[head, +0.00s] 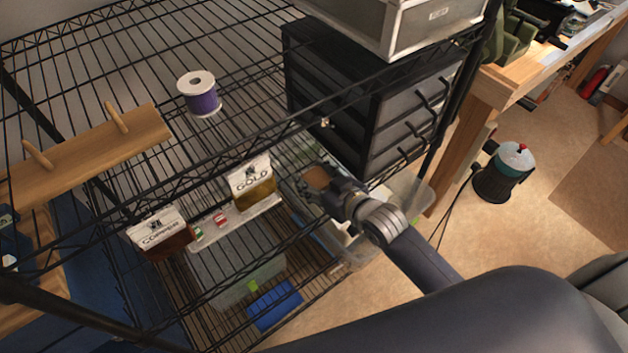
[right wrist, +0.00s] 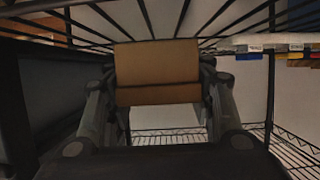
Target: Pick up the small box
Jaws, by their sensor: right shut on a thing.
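The small box (right wrist: 157,68) is plain brown cardboard and sits between the two fingers of my right gripper (right wrist: 158,95) in the right wrist view. The gripper is shut on it. In the head view the brown box (head: 318,177) shows at the tip of my right gripper (head: 322,188), which reaches in under the upper wire shelf, in front of the black drawer unit. The box's underside is not clear to see. My left gripper is in neither view.
The black wire rack (head: 240,137) surrounds the gripper, with shelf wires above. Close by are a black drawer unit (head: 410,115), a GOLD package (head: 252,184) and a clear bin (head: 408,192). A purple spool (head: 203,101) stands on the upper shelf. Open floor lies to the right.

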